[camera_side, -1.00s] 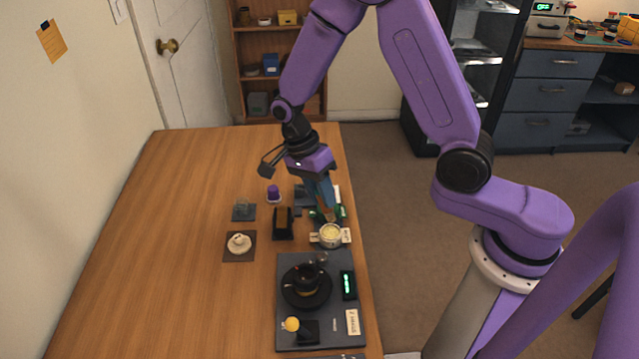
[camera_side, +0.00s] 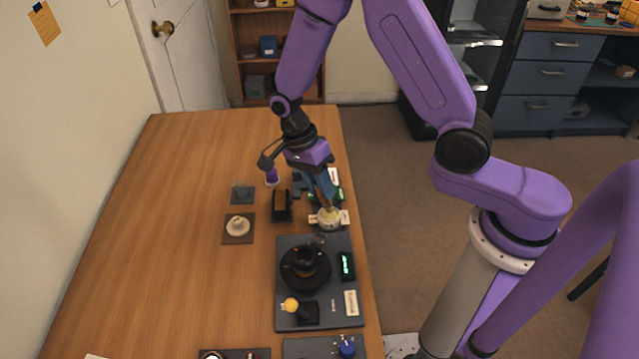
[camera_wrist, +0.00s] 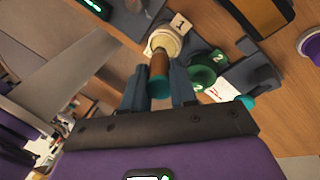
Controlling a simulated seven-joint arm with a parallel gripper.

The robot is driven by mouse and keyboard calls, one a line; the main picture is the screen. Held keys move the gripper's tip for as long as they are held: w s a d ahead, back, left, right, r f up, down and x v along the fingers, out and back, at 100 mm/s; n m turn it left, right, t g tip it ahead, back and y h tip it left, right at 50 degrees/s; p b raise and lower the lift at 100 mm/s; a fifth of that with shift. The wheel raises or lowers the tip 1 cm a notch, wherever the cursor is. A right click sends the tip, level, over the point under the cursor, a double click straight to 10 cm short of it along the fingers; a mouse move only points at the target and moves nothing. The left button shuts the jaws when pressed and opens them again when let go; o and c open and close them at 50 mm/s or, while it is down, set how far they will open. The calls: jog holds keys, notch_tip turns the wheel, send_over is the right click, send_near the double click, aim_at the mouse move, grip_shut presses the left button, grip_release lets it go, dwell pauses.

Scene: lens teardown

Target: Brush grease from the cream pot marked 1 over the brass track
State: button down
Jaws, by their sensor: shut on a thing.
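My gripper (camera_side: 322,195) is shut on a brush with a brown handle (camera_wrist: 158,68); it also shows in the wrist view (camera_wrist: 158,90). The brush points down at the cream pot (camera_wrist: 170,38), which has a tag marked 1 (camera_wrist: 181,24). The brush end overlaps the pot's mouth; its bristles are hidden, so I cannot tell how deep it is. In the side view the cream pot (camera_side: 328,222) is directly under the gripper. A dark lens part (camera_side: 305,261) stands on a black dish on the grey mat (camera_side: 288,318). I cannot clearly make out the brass track.
A green pot marked 2 (camera_wrist: 203,76) is close beside the cream pot. A black holder with a brown top (camera_side: 281,206) is to its left. The table's left side is clear.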

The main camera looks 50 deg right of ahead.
jog(key=shift+f, duration=0.75)
dwell(1.8)
jog(key=shift+r, duration=3.55)
jog(key=w+d+r+n+t+h, duration=0.1)
jog(key=w+d+r+n+t, duration=0.2)
jog(key=n, duration=0.6)
jog(key=w+d+r+n+t+h, duration=0.25)
jog(key=d+n, duration=0.35)
jog(key=n, duration=0.3)
jog(key=w+a+r+t+y, duration=0.15)
jog(key=w+a, duration=0.25)
jog(key=a, duration=0.8)
jog(key=shift+s+a+f, duration=0.1)
jog(key=shift+a+f, duration=0.05)
jog(key=shift+f, duration=2.45)
